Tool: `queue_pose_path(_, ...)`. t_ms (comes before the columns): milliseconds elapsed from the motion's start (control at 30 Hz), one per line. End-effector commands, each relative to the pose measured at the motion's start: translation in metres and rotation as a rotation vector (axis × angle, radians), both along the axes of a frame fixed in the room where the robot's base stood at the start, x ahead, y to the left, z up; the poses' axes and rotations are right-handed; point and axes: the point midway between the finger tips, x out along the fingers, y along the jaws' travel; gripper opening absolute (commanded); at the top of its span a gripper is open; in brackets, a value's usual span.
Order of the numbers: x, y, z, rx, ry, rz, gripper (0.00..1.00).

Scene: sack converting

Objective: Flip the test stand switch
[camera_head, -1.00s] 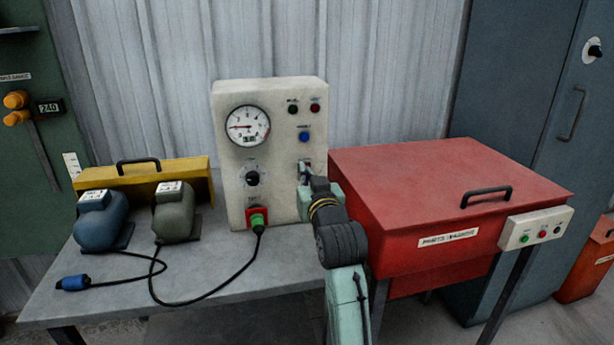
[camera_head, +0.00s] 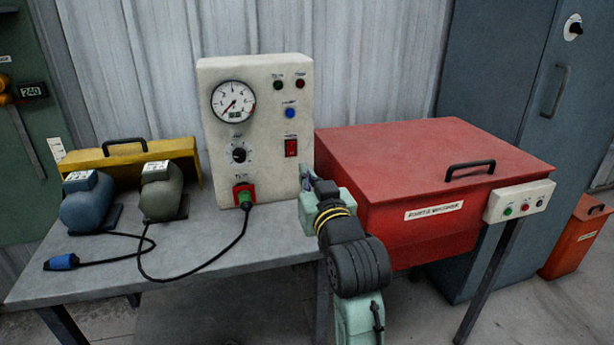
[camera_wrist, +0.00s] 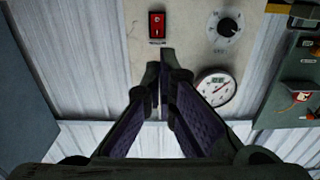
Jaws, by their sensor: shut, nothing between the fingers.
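The test stand (camera_head: 258,130) is a cream upright panel on the grey bench. Its red rocker switch (camera_head: 291,147) sits at the right side of the panel, below a blue button (camera_head: 290,113). In the wrist view the red switch (camera_wrist: 157,25) shows near the top, just beyond my fingertips and apart from them. My gripper (camera_head: 308,180) is in front of the panel's lower right, below the switch in the head view. In the wrist view my gripper (camera_wrist: 163,62) has its fingers together and empty. The gauge (camera_head: 234,101) needle points to the lower left.
A red parts washer (camera_head: 430,170) stands close on the right of my arm. Two motors (camera_head: 88,203) and a yellow case (camera_head: 125,158) are on the bench's left. A black cable (camera_head: 215,262) runs from the plugged green connector (camera_head: 245,196) across the bench.

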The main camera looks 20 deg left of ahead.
Motion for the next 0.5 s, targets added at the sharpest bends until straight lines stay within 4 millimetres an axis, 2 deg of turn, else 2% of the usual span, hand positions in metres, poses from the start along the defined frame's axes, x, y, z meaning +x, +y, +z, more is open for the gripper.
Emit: queue_pose_path(500,-0.004,-0.004,-0.024,0.057,-0.094,-0.004,0.0)
